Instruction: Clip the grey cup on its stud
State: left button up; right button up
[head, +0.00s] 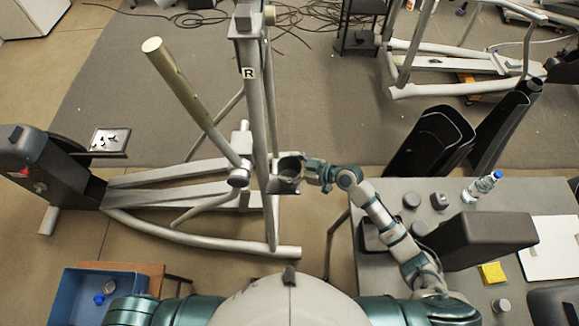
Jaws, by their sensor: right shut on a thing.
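The grey cup (286,184) is at the upright post of the elliptical machine (254,110), on the post's right side. My right gripper (306,175) reaches in from the right and is shut on the cup. The cup looks roughly upright with its open top facing up. The stud is not clearly seen; the cup and gripper are in front of that part of the post. I cannot tell whether the cup touches the stud. My left gripper is out of view; only part of the left arm shows at the bottom left.
A grey table (380,195) at the right holds a dark box (480,240), a water bottle (482,185), yellow notes (493,272) and small parts. A blue bin (75,292) stands at lower left. The elliptical's handlebar (190,100) leans left of the post.

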jog(key=shift+f+b, duration=0.95)
dwell(1.1)
jog(key=o, duration=1.3)
jog(key=shift+c, duration=0.2)
